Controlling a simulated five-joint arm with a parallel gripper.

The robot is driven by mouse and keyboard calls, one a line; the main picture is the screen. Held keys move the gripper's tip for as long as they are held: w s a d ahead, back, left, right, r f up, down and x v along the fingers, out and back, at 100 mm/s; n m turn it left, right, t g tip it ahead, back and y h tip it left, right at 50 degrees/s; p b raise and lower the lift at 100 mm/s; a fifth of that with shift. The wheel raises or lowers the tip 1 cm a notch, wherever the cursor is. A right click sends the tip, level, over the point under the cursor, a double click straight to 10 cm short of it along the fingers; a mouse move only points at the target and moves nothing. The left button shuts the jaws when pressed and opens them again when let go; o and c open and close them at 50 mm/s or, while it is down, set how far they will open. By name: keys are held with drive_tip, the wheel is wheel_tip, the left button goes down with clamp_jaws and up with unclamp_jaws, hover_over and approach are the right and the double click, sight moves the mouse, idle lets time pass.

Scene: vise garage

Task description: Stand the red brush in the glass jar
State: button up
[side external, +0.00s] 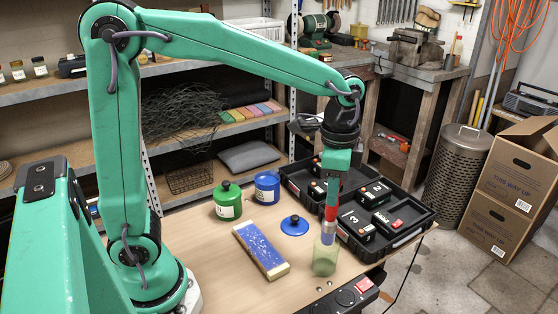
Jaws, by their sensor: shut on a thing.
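My gripper (333,192) points down over the right part of the wooden table and is shut on the red brush (331,213). The brush hangs roughly upright, with its red part up by the fingers and a blue-grey part below. The glass jar (325,262), greenish and see-through, stands near the table's front edge, directly below the brush. The brush's lower end overlaps the jar's mouth in this view. I cannot tell how far it is inside the jar.
A black tray (424,215) with numbered black blocks lies just behind and right of the jar. A blue lid (294,225), a blue sponge-like block (262,250), a green pot (228,201) and a blue pot (266,187) stand left. The table's front left is clear.

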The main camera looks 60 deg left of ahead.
drive_tip(key=shift+f, duration=2.45)
drive_tip(key=o, duration=1.1)
drive_tip(key=shift+c, duration=0.2)
drive_tip(key=shift+r, duration=3.9)
